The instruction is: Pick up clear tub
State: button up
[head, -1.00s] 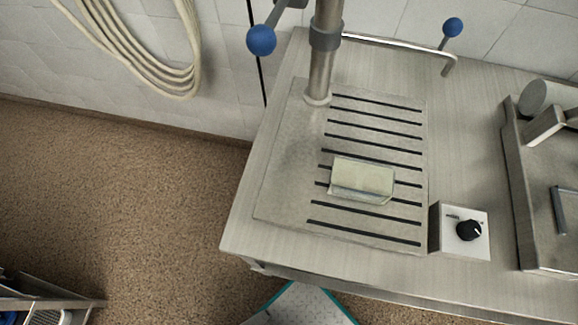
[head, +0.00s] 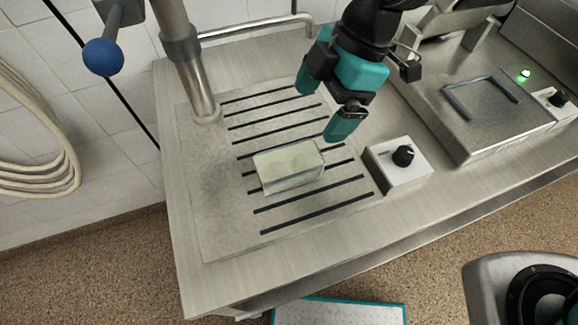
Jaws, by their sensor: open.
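The clear tub (head: 289,167) is a small, pale, boxy container. It sits on the slotted drain panel (head: 220,222) of the steel counter, over the dark slots. My gripper (head: 326,104) is in the head view above and to the right of the tub. Its teal fingers are spread apart with nothing between them. The fingertips are clear of the tub.
A control box with a black knob (head: 402,156) stands right of the tub. A steel appliance (head: 474,112) fills the right. The panel's front is clear.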

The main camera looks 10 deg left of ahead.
aim_at(291, 158)
jog(key=p+x, duration=0.3)
jog(key=x, duration=1.2)
jog(key=shift+s+f, duration=0.1)
jog(key=shift+f, duration=0.1)
jog(key=shift+c, duration=0.3)
jog(key=c, duration=1.2)
notch_tip(291, 158, up, 20)
jog(key=shift+d+r+b, duration=0.15)
jog(key=shift+b, duration=0.9)
